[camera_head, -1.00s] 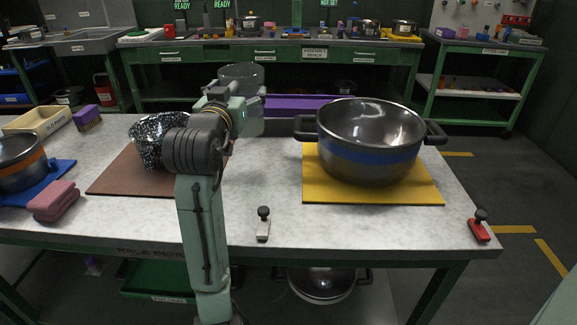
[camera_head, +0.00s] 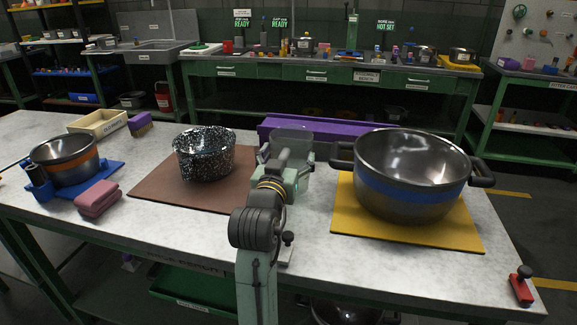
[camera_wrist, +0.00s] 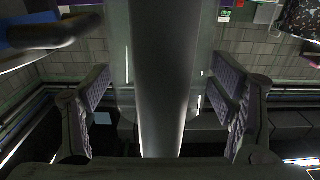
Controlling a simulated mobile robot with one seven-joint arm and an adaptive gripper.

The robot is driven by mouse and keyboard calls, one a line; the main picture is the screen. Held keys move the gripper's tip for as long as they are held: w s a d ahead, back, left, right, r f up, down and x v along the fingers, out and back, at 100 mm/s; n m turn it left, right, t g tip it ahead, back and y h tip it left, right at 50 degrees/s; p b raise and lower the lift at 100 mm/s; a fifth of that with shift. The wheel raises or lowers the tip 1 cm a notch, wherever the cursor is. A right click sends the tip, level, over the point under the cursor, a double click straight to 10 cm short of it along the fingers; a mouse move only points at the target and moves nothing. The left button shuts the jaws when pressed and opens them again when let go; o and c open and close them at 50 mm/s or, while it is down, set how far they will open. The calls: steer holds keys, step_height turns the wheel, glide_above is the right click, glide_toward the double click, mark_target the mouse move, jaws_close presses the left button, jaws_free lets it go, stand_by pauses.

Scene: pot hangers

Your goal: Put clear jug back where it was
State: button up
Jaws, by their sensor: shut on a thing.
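The clear jug (camera_head: 292,137) is a see-through vessel, held roughly upright between the speckled pot and the large steel pot. My gripper (camera_head: 285,166) is shut on it from the near side and hides part of it. In the wrist view, the fingers of my gripper (camera_wrist: 165,97) stand on both sides of a dark upright part of the clear jug (camera_wrist: 165,60). The jug's base is mostly hidden behind my gripper, so I cannot tell whether it touches the table.
The black speckled pot (camera_head: 204,158) stands on a brown mat (camera_head: 160,190) at left. The steel pot with a blue band (camera_head: 405,195) stands on a yellow mat (camera_head: 390,232) at right, its handle close to the jug. A purple bin (camera_head: 340,130) lies behind. The front table area is mostly clear.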

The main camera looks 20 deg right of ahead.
steer(key=shift+f, duration=1.1)
steer(key=shift+f, duration=0.15)
steer(key=o, duration=1.6)
